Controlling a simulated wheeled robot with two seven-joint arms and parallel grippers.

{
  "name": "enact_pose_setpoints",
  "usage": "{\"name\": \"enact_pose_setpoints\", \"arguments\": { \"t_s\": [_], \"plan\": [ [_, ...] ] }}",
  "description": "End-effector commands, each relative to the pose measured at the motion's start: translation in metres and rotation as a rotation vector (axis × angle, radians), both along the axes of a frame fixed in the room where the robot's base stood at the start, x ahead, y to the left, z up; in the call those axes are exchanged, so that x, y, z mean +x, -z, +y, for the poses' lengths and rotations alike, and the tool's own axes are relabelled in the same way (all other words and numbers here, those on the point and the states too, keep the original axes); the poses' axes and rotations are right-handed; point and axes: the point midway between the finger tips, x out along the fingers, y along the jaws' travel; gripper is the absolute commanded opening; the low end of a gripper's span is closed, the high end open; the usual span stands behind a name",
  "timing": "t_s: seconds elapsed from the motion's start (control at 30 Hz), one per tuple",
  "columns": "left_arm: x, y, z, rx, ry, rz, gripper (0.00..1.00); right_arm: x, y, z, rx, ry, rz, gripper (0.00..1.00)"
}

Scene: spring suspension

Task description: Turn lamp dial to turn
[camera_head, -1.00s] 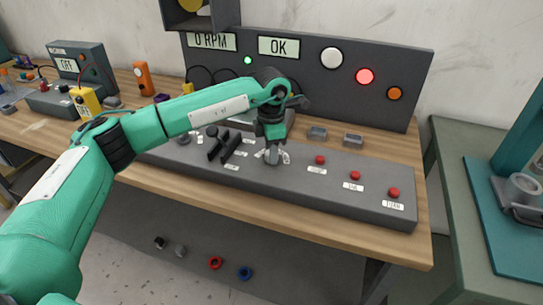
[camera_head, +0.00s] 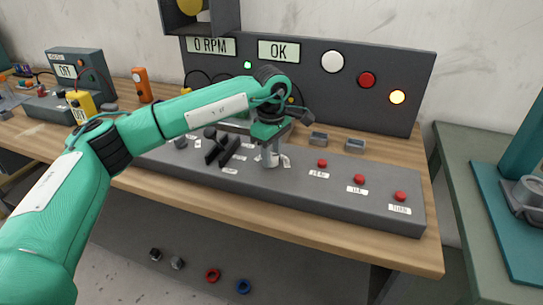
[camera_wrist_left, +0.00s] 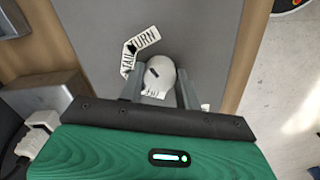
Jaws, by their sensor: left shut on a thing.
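The lamp dial (camera_wrist_left: 166,78) is a pale round knob with a short dark mark, seen in the left wrist view. Tilted labels around it read TAIL (camera_wrist_left: 127,63) and TURN (camera_wrist_left: 146,39); the mark is on the upper-left part of the knob. My left gripper (camera_wrist_left: 158,88) is shut on the dial, with a finger on each side. In the head view my left gripper (camera_head: 270,158) points down onto the console (camera_head: 325,193) and mostly hides the dial. My right gripper is out of view.
Red buttons (camera_head: 359,179) line the console to the right of the gripper. Black levers (camera_head: 221,150) stand close on its left. Two small grey trays (camera_head: 355,146) sit behind the console. A green table (camera_head: 462,190) stands at the right.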

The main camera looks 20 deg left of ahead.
Motion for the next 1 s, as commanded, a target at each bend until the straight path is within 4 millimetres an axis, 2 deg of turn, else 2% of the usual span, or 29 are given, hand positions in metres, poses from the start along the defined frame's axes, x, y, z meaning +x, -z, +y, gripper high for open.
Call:
{"name": "enact_pose_setpoints", "arguments": {
  "t_s": [0.2,0.8,0.83,0.93,1.0],
  "plan": [
    [0.001,-0.002,0.0,-0.001,0.083,-0.004,0.11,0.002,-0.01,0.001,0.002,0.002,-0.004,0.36],
    [0.001,-0.002,0.0,-0.001,0.122,-0.005,0.11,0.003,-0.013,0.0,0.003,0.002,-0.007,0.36],
    [0.001,-0.002,0.0,-0.001,0.122,-0.005,0.37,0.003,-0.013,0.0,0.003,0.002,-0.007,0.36],
    [0.001,-0.002,0.0,0.0,0.121,-0.004,0.55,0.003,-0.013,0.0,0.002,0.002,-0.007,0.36],
    [0.001,-0.002,0.0,0.0,0.121,-0.003,0.55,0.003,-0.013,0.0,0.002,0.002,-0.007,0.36]
  ]
}}
